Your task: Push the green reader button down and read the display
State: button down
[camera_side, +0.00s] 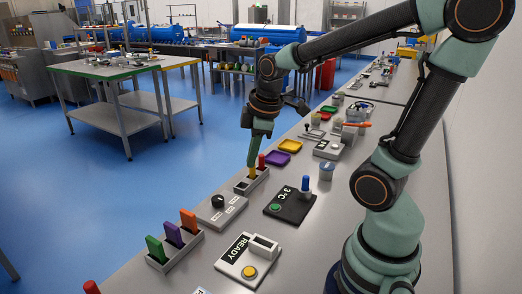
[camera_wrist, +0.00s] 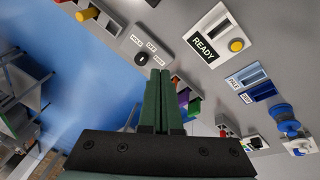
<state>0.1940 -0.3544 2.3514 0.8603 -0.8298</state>
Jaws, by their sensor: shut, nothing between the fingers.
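The green button (camera_side: 276,208) sits on a black reader plate (camera_side: 292,213) in the middle of the side view. White characters on the plate read "3°C". A blue-topped upright piece (camera_side: 306,185) stands at its back edge. My gripper (camera_side: 253,150) is shut and empty, pointing down near the yellow peg, to the left of and beyond the black plate, apart from the button. In the wrist view my green fingers (camera_wrist: 158,100) are together. The green button does not show there.
A white unit (camera_side: 240,268) marked "READY" with a yellow button (camera_side: 249,272) stands nearer. A grey dial box (camera_side: 213,213) lies left of the black plate. A rack (camera_side: 158,262) holds green, purple and orange pieces. Yellow (camera_side: 252,172) and red (camera_side: 262,161) pegs stand near my gripper.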

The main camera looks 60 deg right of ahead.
jog(key=s+a+r+m+t, duration=0.2)
jog(key=a+r+m, duration=0.2)
jog(key=a+m, duration=0.2)
jog(key=shift+s+r+m+y, duration=0.3)
jog(key=shift+s+m, duration=0.1)
jog(key=shift+m, duration=0.2)
